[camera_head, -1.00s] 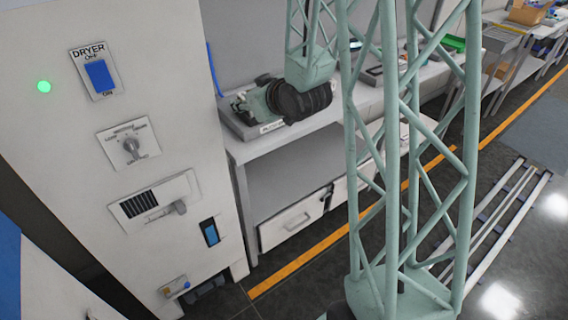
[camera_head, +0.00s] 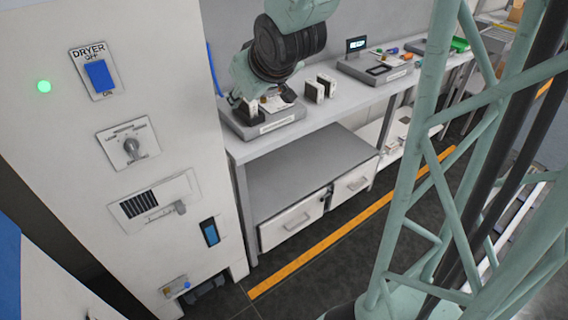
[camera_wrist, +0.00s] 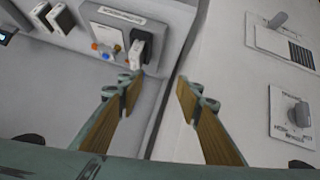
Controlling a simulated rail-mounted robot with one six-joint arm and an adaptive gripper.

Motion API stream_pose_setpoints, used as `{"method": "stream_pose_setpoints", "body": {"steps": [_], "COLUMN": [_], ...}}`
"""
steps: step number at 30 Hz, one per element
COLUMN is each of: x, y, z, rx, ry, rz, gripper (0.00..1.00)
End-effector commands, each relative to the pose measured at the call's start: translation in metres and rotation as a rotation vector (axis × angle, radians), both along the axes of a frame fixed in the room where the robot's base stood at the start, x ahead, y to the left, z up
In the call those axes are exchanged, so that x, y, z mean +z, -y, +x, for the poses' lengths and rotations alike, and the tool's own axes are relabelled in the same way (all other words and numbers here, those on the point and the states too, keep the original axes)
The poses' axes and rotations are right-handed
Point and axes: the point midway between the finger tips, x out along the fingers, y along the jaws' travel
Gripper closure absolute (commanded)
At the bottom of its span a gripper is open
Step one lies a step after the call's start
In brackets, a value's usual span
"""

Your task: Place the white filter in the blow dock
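A grey dock unit with a label I cannot read (camera_head: 285,124) stands at the near end of the bench; it also shows in the wrist view (camera_wrist: 165,18). A small white piece, perhaps the white filter (camera_wrist: 138,56), sits upright at the dock's black holder (camera_wrist: 148,38). My gripper (camera_wrist: 158,84) is open, its two brown-padded fingers apart with nothing between them. The white piece lies ahead of the fingertips, towards the left one, and looks clear of both. In the head view my wrist hides part of the dock, and the fingers are hard to make out.
Two dark-and-white blocks (camera_head: 320,88) stand on the bench beside the dock. Another device with a display (camera_head: 378,68) is further along. The dryer panel (camera_head: 130,150) rises close beside the bench end. Drawers (camera_head: 292,222) are below the bench.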

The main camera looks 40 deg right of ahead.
Motion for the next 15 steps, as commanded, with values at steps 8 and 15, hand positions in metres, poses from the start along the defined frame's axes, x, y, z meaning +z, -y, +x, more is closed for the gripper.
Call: {"method": "stream_pose_setpoints", "body": {"steps": [8,15], "x": [0.024,0.039], "y": [-0.018,-0.033], "z": [-0.043,-0.084], "rx": [-0.027,-0.052], "ry": [-0.065,-0.127], "rz": [0.013,0.032], "gripper": [0.68,0.68]}}
